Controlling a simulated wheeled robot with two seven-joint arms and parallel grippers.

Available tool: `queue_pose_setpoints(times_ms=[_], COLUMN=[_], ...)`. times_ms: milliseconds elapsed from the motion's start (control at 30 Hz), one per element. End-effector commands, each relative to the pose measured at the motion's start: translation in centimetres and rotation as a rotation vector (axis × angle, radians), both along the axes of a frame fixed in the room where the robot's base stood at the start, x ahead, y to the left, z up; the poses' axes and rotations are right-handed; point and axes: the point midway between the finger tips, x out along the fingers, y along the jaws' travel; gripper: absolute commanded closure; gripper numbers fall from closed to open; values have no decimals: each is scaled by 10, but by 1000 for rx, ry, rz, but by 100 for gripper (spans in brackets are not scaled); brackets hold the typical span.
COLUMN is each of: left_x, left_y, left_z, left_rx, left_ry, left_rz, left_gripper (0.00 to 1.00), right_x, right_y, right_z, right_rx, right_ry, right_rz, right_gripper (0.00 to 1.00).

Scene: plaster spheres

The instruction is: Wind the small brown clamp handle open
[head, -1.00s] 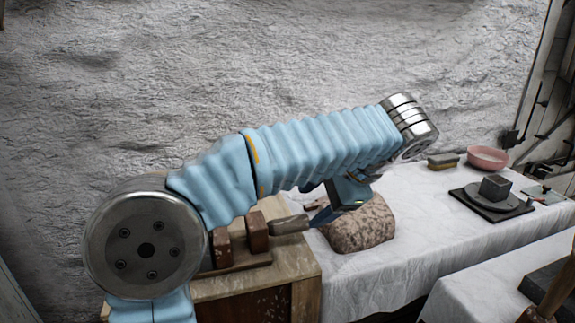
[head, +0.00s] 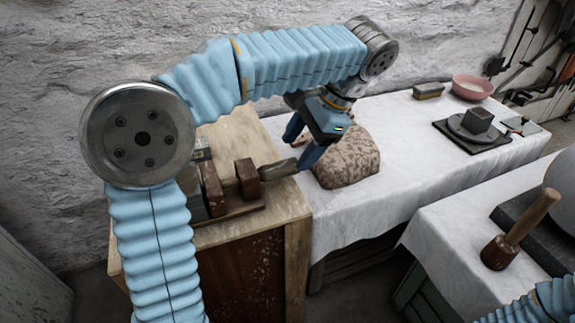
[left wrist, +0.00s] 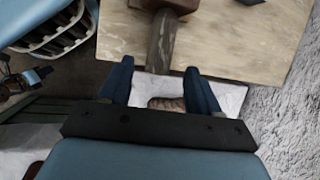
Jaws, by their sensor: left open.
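The clamp (head: 248,184) has brown wooden jaw blocks and stands on a wooden bench top. Its small brown handle (head: 278,170) sticks out to the right, over the bench edge. My left gripper (head: 302,143) has dark blue fingers, open and empty, at the handle's free end. In the left wrist view the handle (left wrist: 161,42) points toward my left gripper (left wrist: 160,72), its end between the spread fingers. I cannot tell whether a finger touches it. My left arm hides part of the clamp's left side. My right gripper is out of view; only some right arm sleeve shows.
A speckled brown lump (head: 346,160) sits close behind the gripper on a white-covered table (head: 420,150). A pink bowl (head: 473,87) and a grey block (head: 478,120) are farther right. A wooden mallet (head: 520,225) stands on the nearer right table.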

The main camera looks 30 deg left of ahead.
Motion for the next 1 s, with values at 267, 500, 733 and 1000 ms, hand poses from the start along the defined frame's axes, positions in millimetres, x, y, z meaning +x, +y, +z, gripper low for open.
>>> queue_pose_setpoints(times_ms=[267,500,733,1000], left_x=[-8,-9,-9,-9], left_y=[19,23,22,22], left_z=[-41,-49,-48,-48], left_rx=[1,0,0,0], left_ry=[0,0,0,0], left_rz=[1,0,0,0], left_gripper=[37,37,48,90], right_x=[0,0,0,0], right_y=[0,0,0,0], right_z=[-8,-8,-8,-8], right_rx=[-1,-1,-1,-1], right_ry=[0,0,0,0], right_rz=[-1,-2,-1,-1], right_gripper=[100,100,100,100])
